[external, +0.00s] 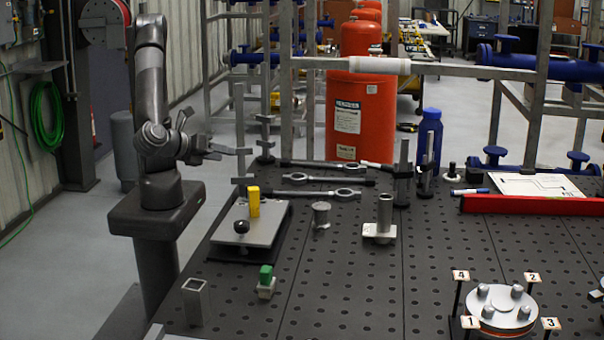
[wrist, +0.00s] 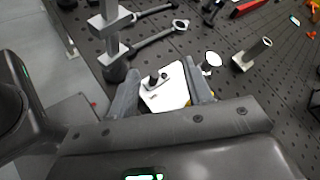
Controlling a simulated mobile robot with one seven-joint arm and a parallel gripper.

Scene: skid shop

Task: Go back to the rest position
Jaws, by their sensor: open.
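My gripper (external: 212,150) is at the end of my folded arm, at the left edge of the dark perforated table (external: 340,290). It is above table height, close to an upright clamp post (external: 239,120). In the wrist view my gripper (wrist: 160,82) has its two fingers apart. A pale plate (wrist: 168,100) with a small dark part on it shows beyond and between the fingers; I see nothing held. Part of the plate is hidden by the gripper body.
A grey plate (external: 262,228) with a yellow block (external: 254,201) and black ball lies near my arm. A green-topped part (external: 265,280), square tube (external: 195,301) and upright cylinder (external: 384,215) stand on the table. Wrenches (external: 318,193) lie behind.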

